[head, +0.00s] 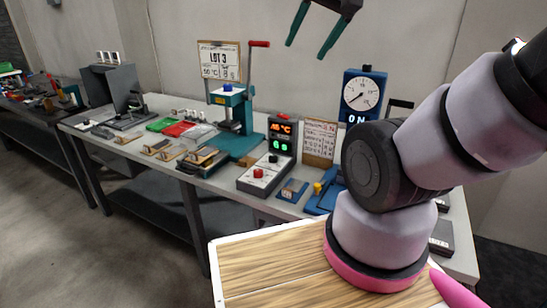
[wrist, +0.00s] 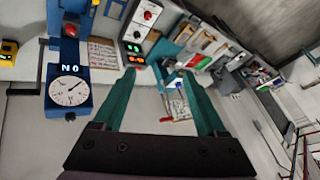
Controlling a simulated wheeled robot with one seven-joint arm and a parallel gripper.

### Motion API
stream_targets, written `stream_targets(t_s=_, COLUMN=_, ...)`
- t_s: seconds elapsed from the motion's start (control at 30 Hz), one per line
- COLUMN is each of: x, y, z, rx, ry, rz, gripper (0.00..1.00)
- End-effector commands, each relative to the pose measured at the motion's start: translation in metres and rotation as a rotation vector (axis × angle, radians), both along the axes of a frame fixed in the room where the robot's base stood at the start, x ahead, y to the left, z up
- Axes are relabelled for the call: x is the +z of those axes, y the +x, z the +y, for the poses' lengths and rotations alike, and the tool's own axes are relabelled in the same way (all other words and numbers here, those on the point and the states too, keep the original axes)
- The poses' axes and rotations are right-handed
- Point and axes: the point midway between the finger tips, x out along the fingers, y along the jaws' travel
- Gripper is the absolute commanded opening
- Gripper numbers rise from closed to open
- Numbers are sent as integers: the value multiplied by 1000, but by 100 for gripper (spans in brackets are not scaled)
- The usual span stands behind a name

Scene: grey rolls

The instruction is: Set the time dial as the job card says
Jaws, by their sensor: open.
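The control box (head: 267,175) stands on the bench, with a red °C readout, hard to read exactly, above a green two-digit readout (head: 281,147) that starts with 6. Below are a black knob (head: 273,158) and a red knob (head: 258,173); I cannot read which is the time dial. The box also shows in the wrist view (wrist: 137,36). The job card (head: 219,61) reads LOT 3 with a °C value; its smaller marks are not clear. My gripper (head: 306,49) is open and empty, high above the bench and apart from the box; its fingers frame the wrist view (wrist: 158,72).
A teal press (head: 236,130) with a red-handled lever stands left of the box. A blue dial gauge (head: 362,95) and a written card (head: 320,140) stand right. Trays and small parts cover the left bench. My arm hides the right end.

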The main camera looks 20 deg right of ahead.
Motion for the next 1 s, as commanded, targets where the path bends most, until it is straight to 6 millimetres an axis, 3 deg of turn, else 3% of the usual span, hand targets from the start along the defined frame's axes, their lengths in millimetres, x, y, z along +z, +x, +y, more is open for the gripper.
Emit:
stream_targets(t_s=0.17, x=0, y=11, z=-1, rx=21, ry=-23, rz=14, gripper=74)
stream_targets(t_s=0.27, x=-2, y=33, z=-4, rx=70, ry=-74, rz=44, gripper=74)
stream_targets(t_s=0.57, x=-38, y=140, z=-13, rx=328, ry=-278, rz=170, gripper=74)
stream_targets(t_s=0.77, x=-90, y=209, z=-18, rx=529, ry=-383, rz=252, gripper=74)
stream_targets(t_s=1.0, x=-182, y=280, z=-23, rx=789, ry=-470, rz=343, gripper=74)
